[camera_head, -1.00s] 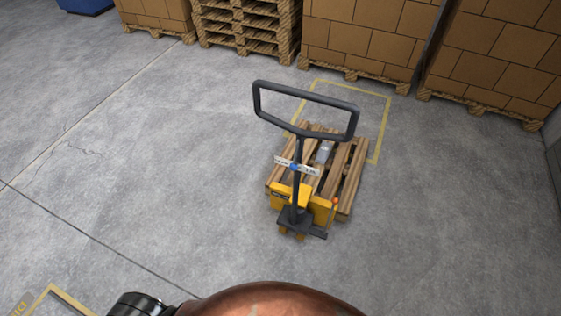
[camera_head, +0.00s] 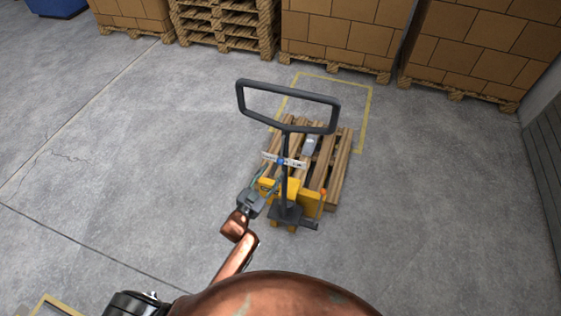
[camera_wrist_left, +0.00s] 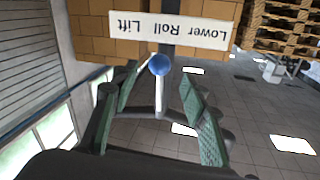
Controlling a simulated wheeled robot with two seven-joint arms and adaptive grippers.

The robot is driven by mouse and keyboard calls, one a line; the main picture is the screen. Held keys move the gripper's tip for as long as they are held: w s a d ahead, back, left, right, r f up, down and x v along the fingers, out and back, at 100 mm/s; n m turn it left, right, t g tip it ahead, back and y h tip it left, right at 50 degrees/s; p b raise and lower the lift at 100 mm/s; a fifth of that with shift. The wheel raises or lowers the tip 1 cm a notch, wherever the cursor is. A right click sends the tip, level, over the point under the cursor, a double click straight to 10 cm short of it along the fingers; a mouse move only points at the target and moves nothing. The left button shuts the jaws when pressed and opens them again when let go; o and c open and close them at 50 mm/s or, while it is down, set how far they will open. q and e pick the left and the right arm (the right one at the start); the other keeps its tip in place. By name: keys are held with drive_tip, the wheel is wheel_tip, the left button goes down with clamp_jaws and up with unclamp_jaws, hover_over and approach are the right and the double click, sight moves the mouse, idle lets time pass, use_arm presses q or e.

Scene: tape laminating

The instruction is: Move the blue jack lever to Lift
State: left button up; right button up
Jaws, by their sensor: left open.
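The blue jack lever's round knob (camera_head: 281,161) shows in the head view on the pallet jack's dark upright, in front of a white label plate (camera_head: 296,163). In the left wrist view the blue knob (camera_wrist_left: 160,65) is by the label (camera_wrist_left: 180,32), which reads upside down "Lower Roll Lift". The knob is by the middle word, Roll; Lift is on the picture's left. My left gripper (camera_wrist_left: 160,78) is open, its green-padded fingers on either side of the view, the knob between and just beyond their tips, with no clear contact. It also shows in the head view (camera_head: 267,180), left of the upright. My right gripper is not in view.
The yellow pallet jack (camera_head: 312,203) has a black loop handle (camera_head: 290,98) above the lever. A wooden pallet (camera_head: 338,165) is on its far side. Stacked cartons (camera_head: 335,35) and empty pallets (camera_head: 225,25) stand at the back. Grey floor lies clear on both sides.

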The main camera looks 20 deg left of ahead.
sight(280, 160)
use_arm(q)
drive_tip(key=x, duration=0.7)
drive_tip(key=shift+f+b, duration=0.15)
drive_tip(key=shift+b, duration=0.2)
drive_tip(key=shift+c, duration=0.2)
clamp_jaws()
